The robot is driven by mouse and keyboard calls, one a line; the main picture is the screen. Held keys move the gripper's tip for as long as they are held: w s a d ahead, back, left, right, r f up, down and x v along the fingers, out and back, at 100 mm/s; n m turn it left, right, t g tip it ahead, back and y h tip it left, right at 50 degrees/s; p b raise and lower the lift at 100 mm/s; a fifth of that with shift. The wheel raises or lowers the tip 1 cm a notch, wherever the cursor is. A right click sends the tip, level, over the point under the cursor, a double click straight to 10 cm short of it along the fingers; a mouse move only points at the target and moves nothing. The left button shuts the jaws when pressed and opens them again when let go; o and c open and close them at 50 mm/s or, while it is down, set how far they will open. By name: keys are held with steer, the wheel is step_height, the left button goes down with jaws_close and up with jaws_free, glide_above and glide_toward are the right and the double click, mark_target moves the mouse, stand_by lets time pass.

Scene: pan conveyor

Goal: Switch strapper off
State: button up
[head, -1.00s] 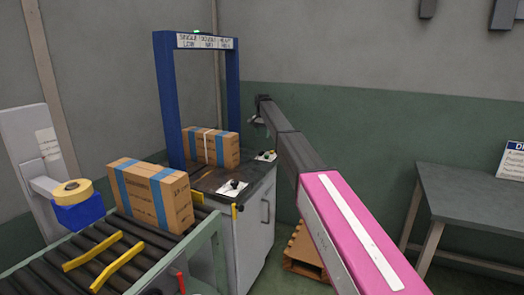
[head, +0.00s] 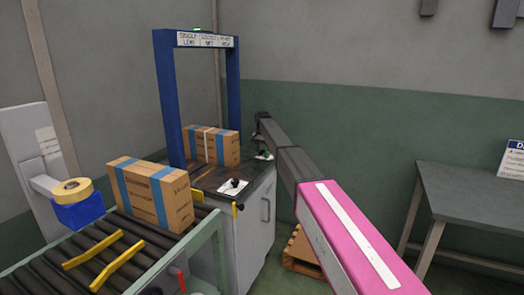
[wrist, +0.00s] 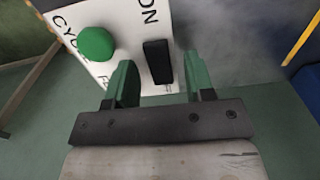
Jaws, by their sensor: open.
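The strapper is a blue arch (head: 232,95) over a dark-topped cabinet (head: 252,225), with a green lamp (head: 197,30) lit on top. In the wrist view, a white panel (wrist: 125,72) carries a green round button (wrist: 96,44) and a black elongated switch (wrist: 158,61). "ON" is printed at the switch's upper end; the lettering at its lower end is mostly hidden. My gripper (wrist: 160,80) is open, its green fingers on either side of the switch's lower part. I cannot tell whether they touch it.
A strapped carton (head: 216,147) stands under the arch, and another (head: 152,195) on the roller conveyor (head: 70,262). A second white panel with a black knob (head: 234,185) is on the cabinet's near corner. A pallet (head: 300,250) and a grey table (head: 470,200) stand right.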

jaws_close()
steer(key=shift+w+g, duration=0.25)
steer(key=shift+g, duration=0.25)
steer(key=shift+d+g+y, duration=0.1)
steer(key=shift+g+y, duration=0.4)
steer(key=shift+g, duration=0.5)
jaws_free()
